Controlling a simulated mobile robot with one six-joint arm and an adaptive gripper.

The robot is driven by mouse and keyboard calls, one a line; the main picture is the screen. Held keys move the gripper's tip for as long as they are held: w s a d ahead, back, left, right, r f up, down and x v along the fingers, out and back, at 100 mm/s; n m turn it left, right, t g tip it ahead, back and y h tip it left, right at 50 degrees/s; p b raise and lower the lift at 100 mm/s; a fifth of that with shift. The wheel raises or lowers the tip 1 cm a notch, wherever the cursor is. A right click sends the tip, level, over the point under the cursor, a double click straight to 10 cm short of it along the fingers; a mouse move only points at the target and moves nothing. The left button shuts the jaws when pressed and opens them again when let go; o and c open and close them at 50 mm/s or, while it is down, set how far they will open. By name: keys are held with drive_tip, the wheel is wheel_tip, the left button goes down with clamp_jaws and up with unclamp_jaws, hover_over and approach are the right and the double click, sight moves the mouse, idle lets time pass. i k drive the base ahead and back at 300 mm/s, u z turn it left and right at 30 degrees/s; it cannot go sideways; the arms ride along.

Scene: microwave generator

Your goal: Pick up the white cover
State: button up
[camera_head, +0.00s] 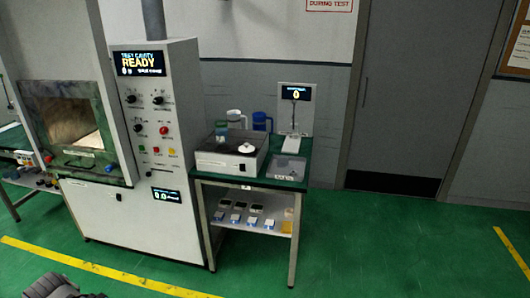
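A small white piece (246,148), which looks like the white cover, rests on top of the grey box-shaped device (213,160) on the green-topped side table. It is low and rounded, with a small raised part on top. It is small in view, so finer detail cannot be made out. No gripper fingers show in the head view. Only a dark part of my own body shows at the bottom left edge, well apart from the table.
Left of the table stands a tall cabinet (166,215) with an open cavity. Mugs (259,121), a green-capped container (221,130) and a display stand (296,118) surround the device. A clear tray (286,167) sits at right. The green floor (370,245) in front is clear.

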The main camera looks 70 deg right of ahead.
sight(246, 148)
drive_tip(key=u, duration=0.05)
drive_tip(key=k, duration=1)
drive_tip(key=z, duration=2)
drive_tip(key=i, duration=1)
drive_tip(key=z, duration=0.05)
